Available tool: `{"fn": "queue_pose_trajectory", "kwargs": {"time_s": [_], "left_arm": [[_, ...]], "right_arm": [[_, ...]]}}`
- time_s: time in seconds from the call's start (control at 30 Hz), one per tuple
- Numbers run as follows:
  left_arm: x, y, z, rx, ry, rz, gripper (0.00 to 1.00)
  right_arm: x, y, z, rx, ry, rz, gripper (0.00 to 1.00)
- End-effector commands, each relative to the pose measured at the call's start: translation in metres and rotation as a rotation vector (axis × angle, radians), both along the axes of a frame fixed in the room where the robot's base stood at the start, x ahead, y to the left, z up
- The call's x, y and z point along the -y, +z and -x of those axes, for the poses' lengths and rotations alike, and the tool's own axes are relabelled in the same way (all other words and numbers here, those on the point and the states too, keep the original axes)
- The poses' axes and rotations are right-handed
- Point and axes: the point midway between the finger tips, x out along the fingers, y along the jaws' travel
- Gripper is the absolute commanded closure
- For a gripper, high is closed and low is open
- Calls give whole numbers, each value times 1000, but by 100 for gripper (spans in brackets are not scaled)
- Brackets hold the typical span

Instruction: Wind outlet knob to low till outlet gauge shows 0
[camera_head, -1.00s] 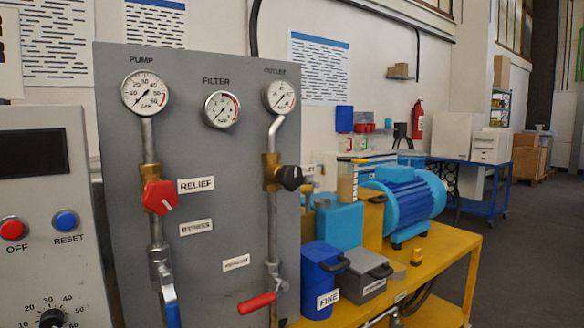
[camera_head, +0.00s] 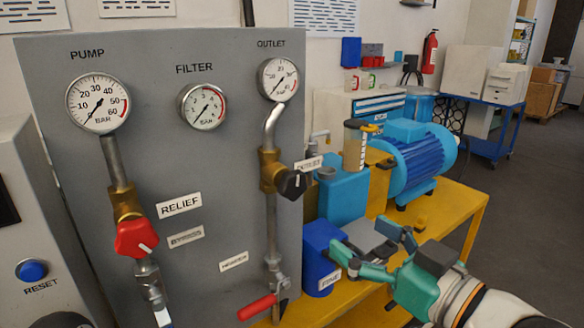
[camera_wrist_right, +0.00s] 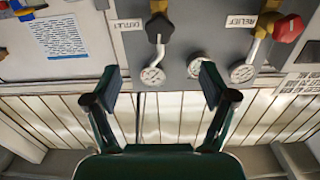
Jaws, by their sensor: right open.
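The black outlet knob (camera_head: 291,183) sits on a brass valve on the right pipe of the grey panel, beside the OUTLET label. The outlet gauge (camera_head: 278,80) is above it. Its needle seems to point to the lower left, but its exact reading is too small to tell. My right gripper (camera_head: 362,248) is open and empty, right of and below the knob and apart from it. In the right wrist view the panel appears upside down, with the outlet knob (camera_wrist_right: 159,27) and outlet gauge (camera_wrist_right: 152,76) beyond my open fingers (camera_wrist_right: 155,86). My left gripper is not in view.
The red relief knob (camera_head: 136,238) is on the left pipe. A red lever handle (camera_head: 257,307) is below the outlet knob. A blue box (camera_head: 321,257), a blue motor (camera_head: 418,160) and other items stand on the yellow bench (camera_head: 462,208) right of the panel.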

Motion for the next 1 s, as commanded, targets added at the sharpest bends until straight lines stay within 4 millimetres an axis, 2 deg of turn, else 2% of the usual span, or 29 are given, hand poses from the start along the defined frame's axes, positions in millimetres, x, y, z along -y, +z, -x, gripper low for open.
{"fn": "queue_pose_trajectory", "kwargs": {"time_s": [0.13, 0.27, 0.47, 0.8, 1.0], "left_arm": [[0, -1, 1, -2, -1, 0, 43], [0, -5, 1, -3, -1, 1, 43], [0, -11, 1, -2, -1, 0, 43], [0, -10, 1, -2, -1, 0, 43], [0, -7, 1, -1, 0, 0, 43]], "right_arm": [[-4, 4, -3, 9, 2, -1, 16], [-13, 2, -15, 8, 4, -1, 16], [-36, 1, -46, 5, 5, -1, 16], [-78, 3, -105, 5, 2, 0, 16], [-94, 4, -127, 6, 2, -1, 16]]}}
